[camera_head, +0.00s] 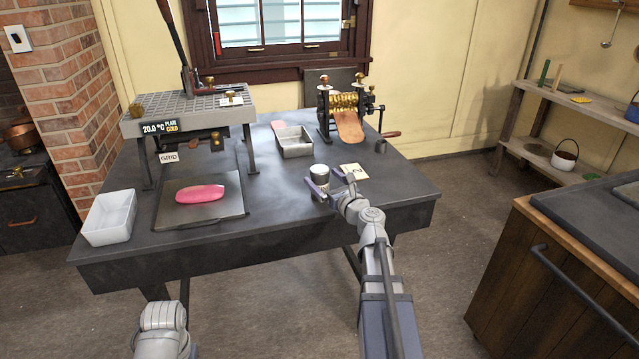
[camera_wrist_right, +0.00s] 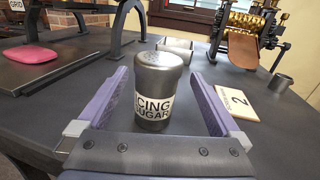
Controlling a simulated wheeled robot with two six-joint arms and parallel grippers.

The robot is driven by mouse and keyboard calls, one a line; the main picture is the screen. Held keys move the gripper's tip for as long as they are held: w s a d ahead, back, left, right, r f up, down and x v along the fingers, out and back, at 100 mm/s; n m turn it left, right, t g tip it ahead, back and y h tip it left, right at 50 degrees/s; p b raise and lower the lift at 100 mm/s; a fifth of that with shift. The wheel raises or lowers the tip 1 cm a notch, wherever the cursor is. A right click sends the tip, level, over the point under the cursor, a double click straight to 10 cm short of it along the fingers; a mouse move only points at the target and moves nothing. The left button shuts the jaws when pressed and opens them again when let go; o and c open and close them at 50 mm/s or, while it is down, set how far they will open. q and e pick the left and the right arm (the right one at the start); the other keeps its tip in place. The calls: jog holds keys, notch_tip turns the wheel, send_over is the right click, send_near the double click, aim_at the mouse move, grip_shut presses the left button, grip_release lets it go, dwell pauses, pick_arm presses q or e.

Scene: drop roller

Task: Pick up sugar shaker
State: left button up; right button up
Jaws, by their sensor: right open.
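The sugar shaker (camera_wrist_right: 157,88) is a dark metal cup with a domed lid and a white label reading "ICING SUGAR". It stands upright on the dark table and also shows in the head view (camera_head: 320,171). My right gripper (camera_wrist_right: 160,95) is open, with its two purple-lined fingers on either side of the shaker. In the wrist view gaps show between the fingers and the shaker. The right gripper also shows in the head view (camera_head: 328,183), partly in front of the shaker. My left arm shows only at the lower edge of the head view; its gripper is out of sight.
A card marked "2" (camera_wrist_right: 237,102) lies right of the shaker. A brass roller machine (camera_head: 345,102), a metal tray (camera_head: 294,145), a pink slab (camera_head: 201,193) on a dark plate, a white bin (camera_head: 109,217) and a grid press (camera_head: 185,108) share the table (camera_head: 270,213).

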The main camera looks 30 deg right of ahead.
jog(key=shift+w+a, duration=0.1)
jog(key=shift+w, duration=2.5)
jog(key=shift+r, duration=0.1)
jog(key=shift+c, duration=0.2)
jog(key=c, duration=1.5)
jog(key=shift+o, duration=0.2)
notch_tip(320, 180, up, 10)
jog(key=p, duration=1)
